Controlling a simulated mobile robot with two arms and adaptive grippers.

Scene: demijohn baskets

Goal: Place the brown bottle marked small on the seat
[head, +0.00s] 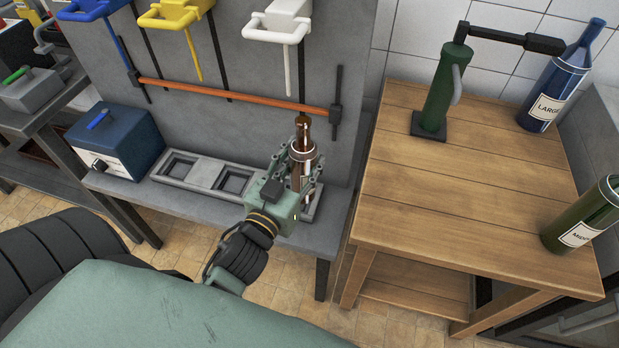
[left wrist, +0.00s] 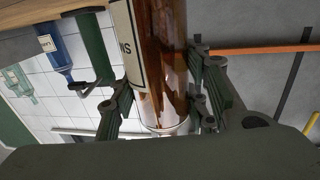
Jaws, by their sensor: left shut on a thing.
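The brown bottle (head: 304,130) is in my left gripper (head: 302,165), over the right part of a grey seat tray (head: 206,174) on the grey bench. Its neck points up in the head view. In the left wrist view the bottle (left wrist: 165,60) stands between the two fingers, with part of a white label showing. The label word is cut off. My left gripper is shut around it. Two square recesses show at the tray's left; the right part is hidden behind the gripper and bottle. I cannot tell whether the bottle touches the tray. My right gripper is not in view.
A blue box (head: 117,140) stands left of the tray. An orange bar (head: 230,97) and blue, yellow and white handled fittings are behind. On the wooden table (head: 455,190) at right are a green lever device (head: 440,95), a blue LARGE bottle (head: 558,80) and a green bottle (head: 585,218).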

